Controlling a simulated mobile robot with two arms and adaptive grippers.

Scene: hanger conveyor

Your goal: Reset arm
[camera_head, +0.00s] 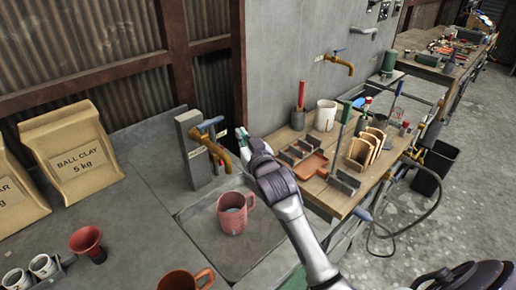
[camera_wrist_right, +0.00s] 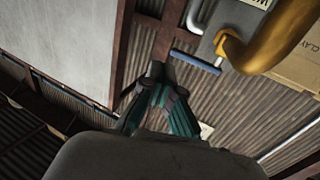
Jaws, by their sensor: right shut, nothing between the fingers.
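My right arm reaches in from the lower right of the head view. Its gripper (camera_head: 241,133) is beside the brass tap (camera_head: 216,154) with the blue handle, just right of it, above the sink's far edge. In the right wrist view the teal fingers of the gripper (camera_wrist_right: 157,72) meet at their tips and hold nothing. The brass tap (camera_wrist_right: 270,40) and its blue handle (camera_wrist_right: 195,62) show close at the upper right there. My left gripper is not in view.
A pink mug (camera_head: 235,213) stands in the grey sink (camera_head: 262,255) below the tap. A wooden bench (camera_head: 340,205) with tools and racks is to the right. Clay bags (camera_head: 72,151), a red funnel (camera_head: 88,243) and an orange mug (camera_head: 186,279) are on the left counter.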

